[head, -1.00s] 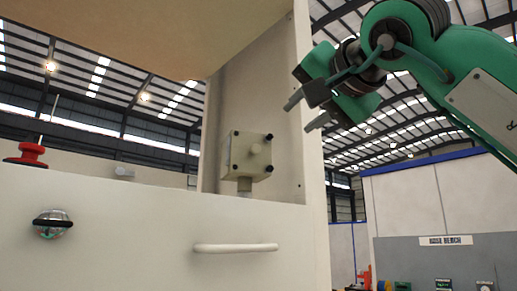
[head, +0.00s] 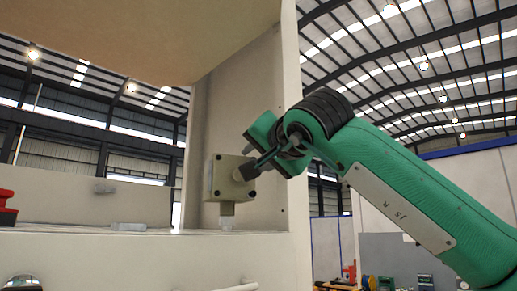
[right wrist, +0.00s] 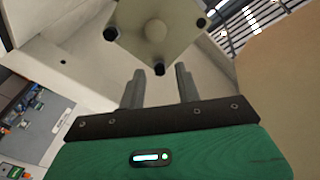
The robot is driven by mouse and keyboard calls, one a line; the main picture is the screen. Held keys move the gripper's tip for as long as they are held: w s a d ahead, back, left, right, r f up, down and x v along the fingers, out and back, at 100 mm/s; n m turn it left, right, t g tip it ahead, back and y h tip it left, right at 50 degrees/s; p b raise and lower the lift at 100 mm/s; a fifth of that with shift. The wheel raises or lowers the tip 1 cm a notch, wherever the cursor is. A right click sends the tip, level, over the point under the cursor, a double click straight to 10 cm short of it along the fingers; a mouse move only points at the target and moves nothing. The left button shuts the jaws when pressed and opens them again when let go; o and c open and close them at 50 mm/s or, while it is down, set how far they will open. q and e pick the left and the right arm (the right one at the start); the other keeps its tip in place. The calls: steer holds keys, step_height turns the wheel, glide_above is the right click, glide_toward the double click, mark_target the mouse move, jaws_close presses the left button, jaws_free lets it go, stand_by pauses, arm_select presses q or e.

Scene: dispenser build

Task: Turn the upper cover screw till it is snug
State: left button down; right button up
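A pale grey-green box (head: 213,181) stands on a short stem at the cabinet's ledge. In the right wrist view its square cover (right wrist: 180,38) fills the top, with a round pale knob (right wrist: 155,30) in the middle and dark screws near the corners. One dark screw (right wrist: 159,69) shows between my fingertips in the picture; whether they touch it I cannot tell. My right gripper (right wrist: 160,75) is open, its two fingers apart. In the head view the right gripper (head: 252,170) is at the box's right face and hides part of it. My left gripper is not in view.
The cabinet's upright panel (head: 262,115) stands close behind the box, and a tan overhang (head: 165,35) is above. A red object (head: 7,200) sits on the ledge at far left. A white bar handle (head: 235,287) shows at the bottom edge.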

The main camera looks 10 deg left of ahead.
steer(key=shift+w+a+f, duration=0.1)
steer(key=shift+w+a, duration=0.1)
steer(key=shift+w, duration=0.05)
steer(key=shift+s+d, duration=0.1)
jaws_close()
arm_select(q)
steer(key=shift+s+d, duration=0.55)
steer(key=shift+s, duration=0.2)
